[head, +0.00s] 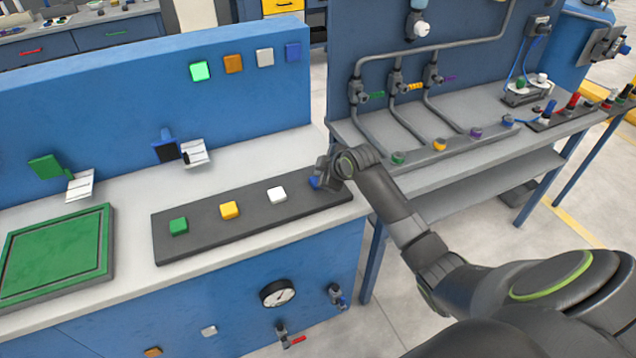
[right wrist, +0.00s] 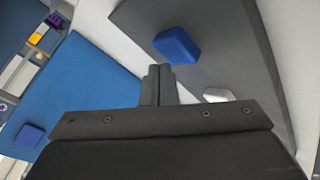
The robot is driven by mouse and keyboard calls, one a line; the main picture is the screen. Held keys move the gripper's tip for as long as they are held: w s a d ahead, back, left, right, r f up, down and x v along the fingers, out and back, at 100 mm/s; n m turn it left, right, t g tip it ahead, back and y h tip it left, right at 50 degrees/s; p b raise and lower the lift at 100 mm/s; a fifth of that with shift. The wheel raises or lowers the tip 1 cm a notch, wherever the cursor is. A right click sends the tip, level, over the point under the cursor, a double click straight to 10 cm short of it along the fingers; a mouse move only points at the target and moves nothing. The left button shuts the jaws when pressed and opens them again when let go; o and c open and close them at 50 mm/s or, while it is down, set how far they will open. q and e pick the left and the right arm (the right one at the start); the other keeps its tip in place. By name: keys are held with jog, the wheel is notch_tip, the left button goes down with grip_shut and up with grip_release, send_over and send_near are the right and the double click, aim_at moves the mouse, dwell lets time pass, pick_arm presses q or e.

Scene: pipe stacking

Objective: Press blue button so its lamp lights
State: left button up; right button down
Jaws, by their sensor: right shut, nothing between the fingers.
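The blue button (head: 314,182) is at the right end of a dark strip (head: 255,207) on the workbench. In the right wrist view the blue button (right wrist: 177,46) is just beyond my fingertips, with a gap between them in the picture; I cannot tell the exact distance. My right gripper (head: 322,172) is shut and empty, beside the button, and partly hides it in the head view. Its closed fingers (right wrist: 158,80) show in the wrist view. The blue lamp (head: 293,52) on the back panel looks dark. My left gripper is not in view.
White (head: 277,195), yellow (head: 229,210) and green (head: 178,226) buttons share the strip. The green lamp (head: 200,71) glows; the orange (head: 233,63) and white (head: 265,57) lamps look unlit. A pipe bench (head: 470,160) stands to the right.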

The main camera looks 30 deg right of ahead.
jog(key=shift+f, duration=0.15)
dwell(0.4)
jog(key=shift+f, duration=0.25)
jog(key=shift+f, duration=0.3)
dwell(0.5)
jog(key=shift+r+p, duration=0.6)
jog(key=shift+r, duration=0.1)
notch_tip(320, 180, up, 6)
jog(key=p, duration=0.6)
dwell(0.4)
